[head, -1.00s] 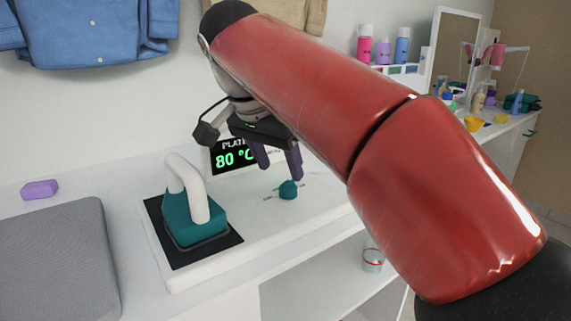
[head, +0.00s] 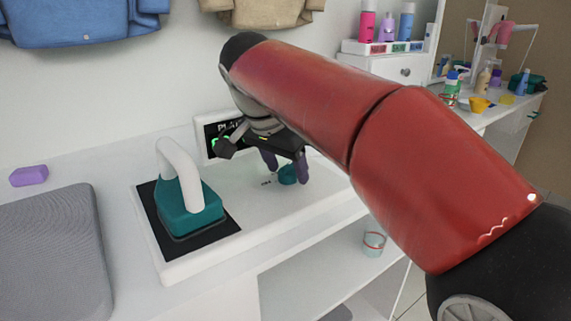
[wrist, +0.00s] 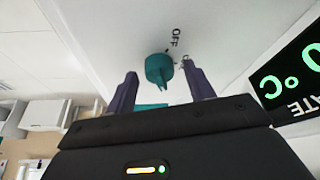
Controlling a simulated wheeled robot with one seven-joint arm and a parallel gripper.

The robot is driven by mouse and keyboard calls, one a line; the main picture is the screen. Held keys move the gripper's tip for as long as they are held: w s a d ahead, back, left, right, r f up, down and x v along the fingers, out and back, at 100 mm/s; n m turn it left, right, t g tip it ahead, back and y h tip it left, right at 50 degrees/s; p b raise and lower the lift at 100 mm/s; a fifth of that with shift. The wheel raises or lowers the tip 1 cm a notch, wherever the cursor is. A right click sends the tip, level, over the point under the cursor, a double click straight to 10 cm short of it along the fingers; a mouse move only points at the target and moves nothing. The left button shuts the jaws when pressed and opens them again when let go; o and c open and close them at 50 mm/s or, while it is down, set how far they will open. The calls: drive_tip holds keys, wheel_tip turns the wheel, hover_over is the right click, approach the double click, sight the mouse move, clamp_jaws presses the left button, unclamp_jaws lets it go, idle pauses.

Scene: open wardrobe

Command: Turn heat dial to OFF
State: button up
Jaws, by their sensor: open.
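The teal heat dial (head: 287,174) sits on the white panel of the iron station, right of the iron. In the wrist view my gripper (wrist: 160,80) holds nothing. I cannot tell whether a finger touches the dial. The display (wrist: 292,78) reads 0 °C in its visible part; its left part is cut off.
A teal iron (head: 190,208) with a white handle stands on a black pad left of the dial. A purple block (head: 29,176) and a grey ironing pad (head: 45,250) lie farther left. A glass (head: 374,243) stands on the lower shelf. The panel around the dial is clear.

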drive_tip(key=c, duration=1)
drive_tip(key=shift+o, duration=0.2)
